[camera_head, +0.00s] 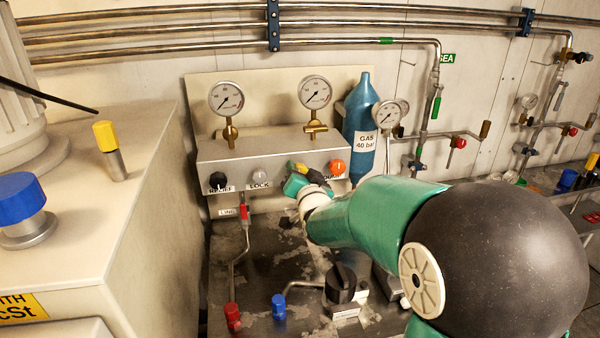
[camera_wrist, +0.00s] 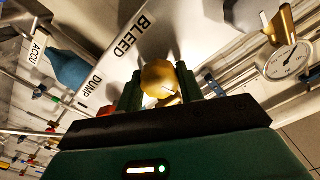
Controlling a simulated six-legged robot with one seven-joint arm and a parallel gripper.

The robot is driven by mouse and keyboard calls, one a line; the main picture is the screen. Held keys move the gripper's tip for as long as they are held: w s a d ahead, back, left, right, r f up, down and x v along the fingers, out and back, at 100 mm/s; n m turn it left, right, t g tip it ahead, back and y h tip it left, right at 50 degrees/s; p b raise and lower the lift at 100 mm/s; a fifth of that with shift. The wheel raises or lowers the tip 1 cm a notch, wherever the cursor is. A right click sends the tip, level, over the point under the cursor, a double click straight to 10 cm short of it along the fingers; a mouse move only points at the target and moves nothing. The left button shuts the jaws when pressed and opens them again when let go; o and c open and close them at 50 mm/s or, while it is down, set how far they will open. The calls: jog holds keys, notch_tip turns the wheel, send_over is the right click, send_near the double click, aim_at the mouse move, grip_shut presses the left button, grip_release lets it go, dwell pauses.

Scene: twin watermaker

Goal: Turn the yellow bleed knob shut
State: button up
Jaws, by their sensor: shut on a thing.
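The yellow bleed knob (camera_wrist: 160,78) sits between the two green fingers of my gripper (camera_wrist: 160,88) in the wrist view. The fingers are shut on it, one on each side. The BLEED label (camera_wrist: 131,37) is on the panel above it. In the head view my gripper (camera_head: 306,181) reaches the front of the grey control box (camera_head: 270,155), between the grey LOCK knob (camera_head: 260,177) and the orange knob (camera_head: 337,167). The fingers and wrist hide most of the yellow knob there. Its turn angle cannot be told.
A black RELIEF knob (camera_head: 217,181) is at the box's left end. Two gauges (camera_head: 226,98) stand above the box, and a blue gas bottle (camera_head: 361,125) is to its right. A red-handled lever (camera_head: 244,211) hangs below. A black rotary knob (camera_head: 341,283) stands below my arm.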

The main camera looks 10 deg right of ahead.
jog(key=shift+m, duration=1.3)
jog(key=o, duration=1)
jog(key=shift+s, duration=0.1)
jog(key=s, duration=1.3)
jog(key=shift+s, duration=0.35)
